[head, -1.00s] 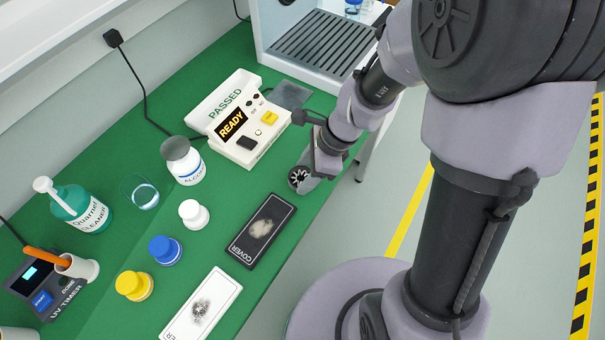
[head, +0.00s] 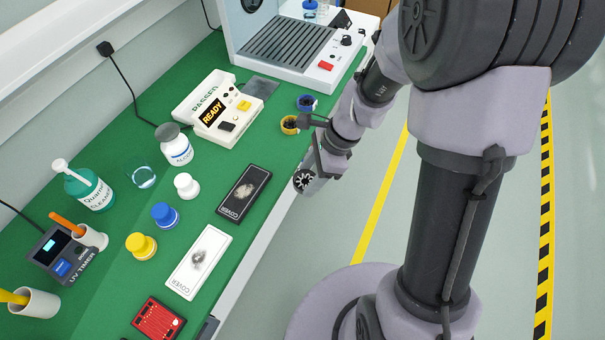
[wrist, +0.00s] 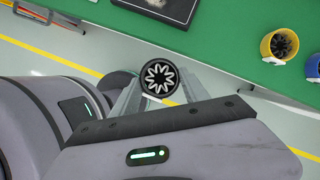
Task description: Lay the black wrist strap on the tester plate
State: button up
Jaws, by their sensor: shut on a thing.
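The black wrist strap (wrist: 158,77), a round black roll with a pale star-shaped middle, is between the fingers of my gripper (wrist: 160,88) in the wrist view. My gripper (head: 306,180) is shut on it, and the strap's end (head: 302,181) shows in the head view. They are off the bench's front edge, over the floor. The tester (head: 219,108) is a white box with a lit READY display and a PASSED panel. The dark grey tester plate (head: 260,87) lies at its back right, bare, with my gripper well to the front right of it.
A yellow strap (head: 289,124) and a blue strap (head: 306,103) stand near the bench edge, between my gripper and the vented cabinet (head: 290,45). The black COVER plate (head: 244,193) lies left of my gripper. Bottles and a glass stand further left.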

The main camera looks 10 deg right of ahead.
aim_at(259, 88)
jog(key=i+l+u, duration=1.15)
jog(key=l, duration=0.15)
jog(key=k, duration=0.1)
